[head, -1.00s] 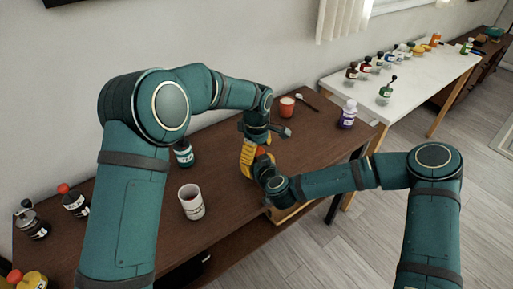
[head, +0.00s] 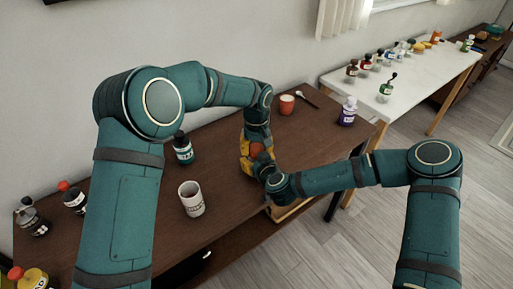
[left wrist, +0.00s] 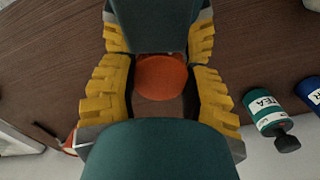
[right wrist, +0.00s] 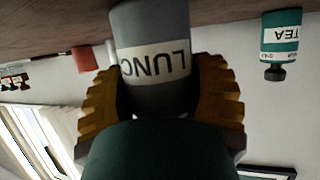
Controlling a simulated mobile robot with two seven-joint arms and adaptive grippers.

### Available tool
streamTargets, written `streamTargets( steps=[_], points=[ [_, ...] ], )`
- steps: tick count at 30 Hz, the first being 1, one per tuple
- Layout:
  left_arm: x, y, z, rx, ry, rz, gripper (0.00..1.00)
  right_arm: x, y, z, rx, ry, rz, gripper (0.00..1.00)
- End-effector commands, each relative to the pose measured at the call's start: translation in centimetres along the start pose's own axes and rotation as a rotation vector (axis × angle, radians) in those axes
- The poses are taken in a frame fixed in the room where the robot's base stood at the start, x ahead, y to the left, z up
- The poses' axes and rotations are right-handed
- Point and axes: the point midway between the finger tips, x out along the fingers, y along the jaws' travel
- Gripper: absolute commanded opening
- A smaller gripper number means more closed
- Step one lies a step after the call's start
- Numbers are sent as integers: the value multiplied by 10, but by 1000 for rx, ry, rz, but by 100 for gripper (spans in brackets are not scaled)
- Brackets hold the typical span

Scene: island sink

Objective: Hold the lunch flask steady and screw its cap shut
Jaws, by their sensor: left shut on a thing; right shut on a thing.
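The lunch flask (right wrist: 152,65) is a grey cylinder with a white label reading "LUNC". It shows upside down in the right wrist view, base towards the table, between the fingers of my right gripper (right wrist: 160,95). Its round orange cap (left wrist: 161,78) shows from above in the left wrist view, between the yellow fingers of my left gripper (left wrist: 162,90). Both grippers are shut, the left on the cap and the right on the flask body. In the head view the cap (head: 257,150) is partly covered by the fingers and most of the flask is hidden.
On the brown table (head: 235,215) stand a tea bottle (head: 183,150), a white cup (head: 191,202), an orange cup (head: 287,104), a spoon (head: 308,99) and a purple bottle (head: 348,112). A white table (head: 425,75) with several bottles stands behind.

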Motion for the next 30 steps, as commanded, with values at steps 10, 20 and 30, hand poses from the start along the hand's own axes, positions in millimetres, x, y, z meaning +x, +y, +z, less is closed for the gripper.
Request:
streamTargets(
  steps=[10, 20, 30],
  points=[
    [0, 0, 0, 288, 0, 0, 6, 0, 0, 0, 0, 1, -1, 0],
    [0, 0, 0, 286, 0, 0, 77, 0, 0, 0, 0, 0, -1, 0],
    [-2, 0, 0, 285, 0, 0, 77, 0, 0, 0, 0, 0, -1, 0]
  ],
)
